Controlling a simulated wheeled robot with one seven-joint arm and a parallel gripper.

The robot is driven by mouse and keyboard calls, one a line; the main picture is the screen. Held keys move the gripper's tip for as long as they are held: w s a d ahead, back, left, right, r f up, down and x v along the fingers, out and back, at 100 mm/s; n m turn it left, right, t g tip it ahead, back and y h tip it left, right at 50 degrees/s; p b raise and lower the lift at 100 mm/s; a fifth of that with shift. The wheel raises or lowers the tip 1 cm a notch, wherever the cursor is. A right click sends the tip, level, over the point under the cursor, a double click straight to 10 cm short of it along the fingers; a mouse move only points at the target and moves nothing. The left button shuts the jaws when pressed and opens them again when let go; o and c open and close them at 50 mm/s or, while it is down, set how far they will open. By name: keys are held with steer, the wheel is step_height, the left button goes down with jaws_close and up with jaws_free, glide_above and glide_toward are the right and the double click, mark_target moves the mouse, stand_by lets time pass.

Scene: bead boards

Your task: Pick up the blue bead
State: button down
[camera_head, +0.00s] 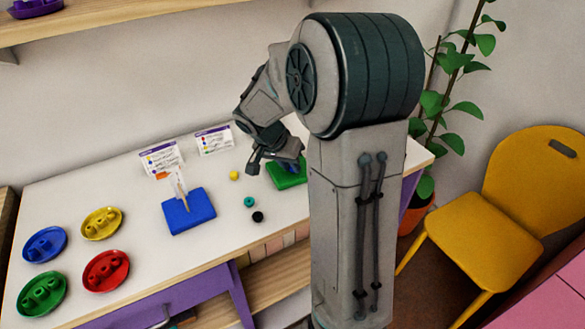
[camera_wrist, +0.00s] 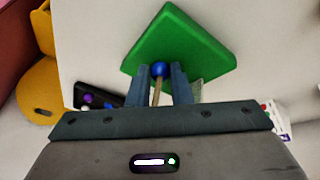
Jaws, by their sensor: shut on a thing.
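The blue bead (camera_wrist: 159,68) shows in the wrist view between the two fingertips of my gripper (camera_wrist: 160,74), which is shut on it. A thin wooden peg (camera_wrist: 157,92) runs from the bead toward the palm between the fingers. I cannot tell whether the bead is around the peg or only in line with it. The green board (camera_wrist: 190,40) lies behind the bead. In the head view my gripper (camera_head: 274,164) is over the green board (camera_head: 290,178) at the table's right part, and the bead is hidden there.
A blue board (camera_head: 188,212) with an upright peg stands mid-table. Loose yellow (camera_head: 234,175), teal (camera_head: 249,202) and black (camera_head: 257,217) beads lie between the boards. Blue (camera_head: 44,257), yellow (camera_head: 102,235), red (camera_head: 122,280) and green (camera_head: 29,309) dishes with beads are at left. Printed cards (camera_head: 214,141) stand behind.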

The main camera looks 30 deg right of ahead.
step_height(320, 180, up, 10)
stand_by(0.6)
steer(key=shift+w+r+p, duration=0.1)
steer(key=shift+r+p, duration=0.1)
steer(key=shift+p, duration=0.15)
steer(key=shift+r, duration=0.55)
